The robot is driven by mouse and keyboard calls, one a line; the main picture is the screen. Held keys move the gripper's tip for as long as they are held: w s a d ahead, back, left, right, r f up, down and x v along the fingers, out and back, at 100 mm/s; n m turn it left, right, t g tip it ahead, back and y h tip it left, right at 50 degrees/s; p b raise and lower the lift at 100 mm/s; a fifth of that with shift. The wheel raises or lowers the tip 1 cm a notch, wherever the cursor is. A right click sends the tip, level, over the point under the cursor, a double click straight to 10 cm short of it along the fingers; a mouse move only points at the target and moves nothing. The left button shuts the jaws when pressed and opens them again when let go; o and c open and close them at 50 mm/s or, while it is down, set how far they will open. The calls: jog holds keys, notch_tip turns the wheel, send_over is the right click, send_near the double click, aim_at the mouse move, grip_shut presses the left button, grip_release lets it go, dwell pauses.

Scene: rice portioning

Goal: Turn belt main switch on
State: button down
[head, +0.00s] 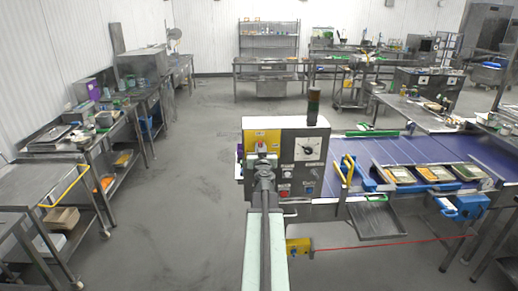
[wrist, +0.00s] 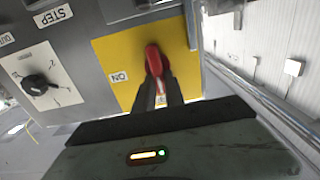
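The belt main switch is a red handle (wrist: 153,60) on a yellow plate (wrist: 104,57) on the front of the grey control box (head: 286,173). An ON label sits left of the handle in the wrist view. In the head view the yellow plate (head: 249,136) is at the box's upper left, with my arm covering part of it. My gripper (wrist: 158,84) has its two dark fingertips on either side of the handle's lower end, close against it. It appears shut on the handle. The handle stands near upright in the wrist view, slightly tilted.
A black rotary knob (wrist: 36,85) with a STEP label is left of the plate. A signal tower (head: 313,105) stands on the box. The blue belt (head: 395,152) with several filled trays runs right. Steel benches line the left; the floor between (head: 185,190) is clear.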

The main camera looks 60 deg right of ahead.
jog(key=shift+w+a, duration=0.15)
jog(key=shift+w, duration=0.1)
jog(key=shift+s, duration=0.2)
jog(key=shift+s+m, duration=0.1)
jog(key=shift+m, duration=0.2)
jog(key=shift+s+d+f+m+b, duration=0.25)
jog(key=shift+f+m+b, duration=0.05)
jog(key=shift+m, duration=2.55)
jog(key=shift+s+d+f+m+b, duration=0.2)
jog(key=shift+f+m+b, duration=0.1)
jog(key=shift+m, duration=2.6)
jog(key=shift+s+d+f+m+b, duration=0.25)
jog(key=shift+f+m+b, duration=0.05)
jog(key=shift+m, duration=2.55)
